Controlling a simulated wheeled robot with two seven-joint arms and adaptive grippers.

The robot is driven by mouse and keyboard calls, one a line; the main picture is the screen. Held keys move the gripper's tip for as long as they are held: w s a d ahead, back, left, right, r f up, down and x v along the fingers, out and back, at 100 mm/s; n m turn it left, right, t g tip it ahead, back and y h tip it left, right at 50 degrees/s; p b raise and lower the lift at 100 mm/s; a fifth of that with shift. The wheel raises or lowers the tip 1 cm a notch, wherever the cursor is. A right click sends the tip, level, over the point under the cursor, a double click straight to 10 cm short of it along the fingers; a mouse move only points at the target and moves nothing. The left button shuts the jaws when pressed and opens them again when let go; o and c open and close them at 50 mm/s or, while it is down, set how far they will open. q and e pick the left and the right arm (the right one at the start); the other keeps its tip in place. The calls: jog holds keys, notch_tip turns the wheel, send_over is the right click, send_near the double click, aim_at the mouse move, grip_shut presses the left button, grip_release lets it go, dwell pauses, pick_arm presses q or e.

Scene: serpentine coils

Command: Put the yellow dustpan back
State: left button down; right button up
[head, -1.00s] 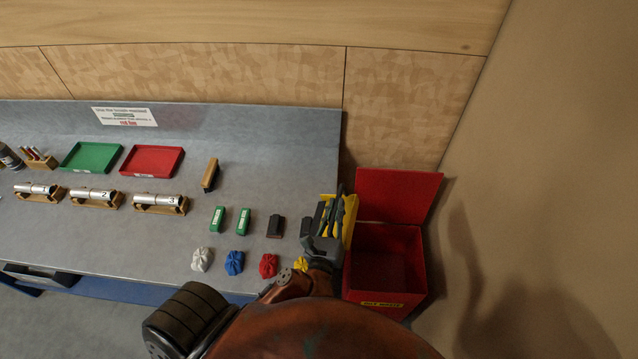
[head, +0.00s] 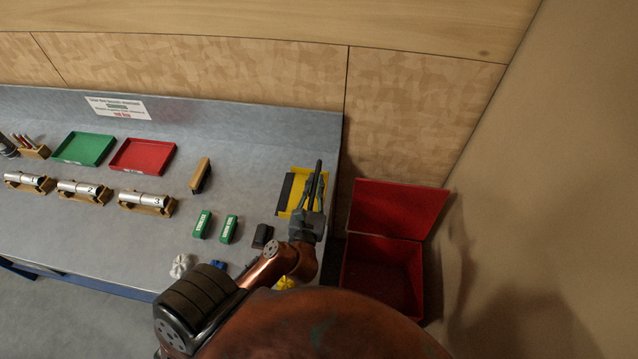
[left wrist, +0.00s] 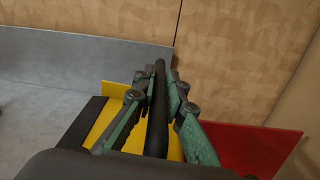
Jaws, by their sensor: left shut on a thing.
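The yellow dustpan (head: 297,189) is at the right end of the grey bench, with its black lip facing left. My left gripper (head: 314,194) is shut on its black handle, which points toward the back wall. In the left wrist view the black handle (left wrist: 157,115) lies between the two green fingers (left wrist: 156,100), with the yellow pan (left wrist: 103,122) below. I cannot tell whether the pan touches the bench or hangs just above it. My right gripper is not in view.
An open red bin (head: 384,270) stands right of the bench. On the bench (head: 245,165) are a brush (head: 200,175), green blocks (head: 229,229), a dark block (head: 262,236), a red tray (head: 143,156) and a green tray (head: 84,148). My arm partly hides crumpled cloths near the front edge.

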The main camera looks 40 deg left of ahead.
aim_at(319, 171)
pick_arm(q)
jog(key=w+a+f, duration=0.1)
jog(key=w, duration=0.1)
jog(key=w+a, duration=0.1)
jog(key=w, duration=0.1)
jog(key=w+a+f, duration=0.1)
jog(key=w, duration=0.1)
jog(key=shift+f+p, duration=0.3)
jog(key=shift+p, duration=0.1)
jog(key=w+a+f+b, duration=0.1)
jog(key=w+f, duration=0.3)
jog(key=f, duration=0.5)
jog(key=shift+a, duration=0.8)
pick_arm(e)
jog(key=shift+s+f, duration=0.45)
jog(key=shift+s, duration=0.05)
pick_arm(q)
jog(key=shift+s+f, duration=0.1)
jog(key=shift+f, duration=0.05)
jog(key=shift+f+b, duration=0.4)
jog(key=shift+f, duration=0.1)
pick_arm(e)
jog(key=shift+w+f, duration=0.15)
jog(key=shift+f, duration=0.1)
pick_arm(q)
jog(key=c, duration=2)
grip_release()
